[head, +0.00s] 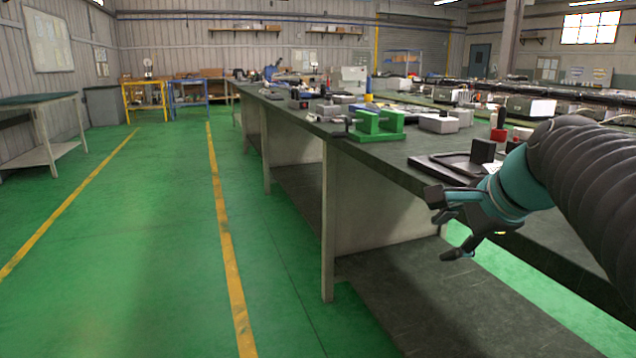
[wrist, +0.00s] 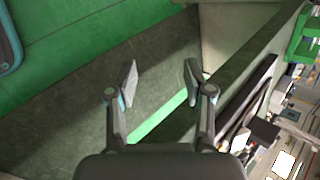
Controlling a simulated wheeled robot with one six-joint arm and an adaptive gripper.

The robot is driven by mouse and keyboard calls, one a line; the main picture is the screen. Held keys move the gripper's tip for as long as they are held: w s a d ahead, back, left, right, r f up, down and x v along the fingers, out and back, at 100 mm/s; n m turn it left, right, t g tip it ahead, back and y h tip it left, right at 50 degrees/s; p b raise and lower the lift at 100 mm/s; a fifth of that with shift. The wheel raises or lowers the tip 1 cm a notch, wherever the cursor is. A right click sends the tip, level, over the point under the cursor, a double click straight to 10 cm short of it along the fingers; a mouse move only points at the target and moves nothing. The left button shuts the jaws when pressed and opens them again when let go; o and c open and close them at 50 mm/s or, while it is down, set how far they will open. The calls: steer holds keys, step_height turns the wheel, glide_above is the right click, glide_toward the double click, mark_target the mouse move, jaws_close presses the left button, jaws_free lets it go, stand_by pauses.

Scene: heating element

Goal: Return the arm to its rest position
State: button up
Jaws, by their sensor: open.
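My gripper (head: 448,222) is at the right of the head view, at the end of my dark, ribbed arm. It hangs beside the near edge of the long workbench (head: 350,152), around the height of its top. In the wrist view my gripper (wrist: 160,82) shows two fingers spread apart with nothing between them. Below and beyond the fingers are the dark lower shelf (wrist: 70,95) of the bench and a strip of green floor. The heating element cannot be made out for certain in either view.
A green fixture (head: 378,125) stands on the bench near its edge, and it shows in the wrist view (wrist: 304,38). A dark flat plate (head: 450,168) with a black block (head: 483,151) lies beside my gripper. The green floor (head: 130,270) at left is clear.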

steer(key=s+a+f+n+g+h+p, duration=0.1)
steer(key=s+a+f+n, duration=0.1)
steer(key=s+f+n, duration=0.5)
steer(key=s+a+f+n+g+h+p, duration=0.1)
steer(key=s+a+f+n, duration=0.2)
steer(key=s+f+n, duration=0.4)
steer(key=shift+s+f+n+h, duration=0.2)
steer(key=shift+s+n+h, duration=0.2)
steer(key=shift+s+n, duration=0.4)
steer(key=shift+w+a, duration=0.1)
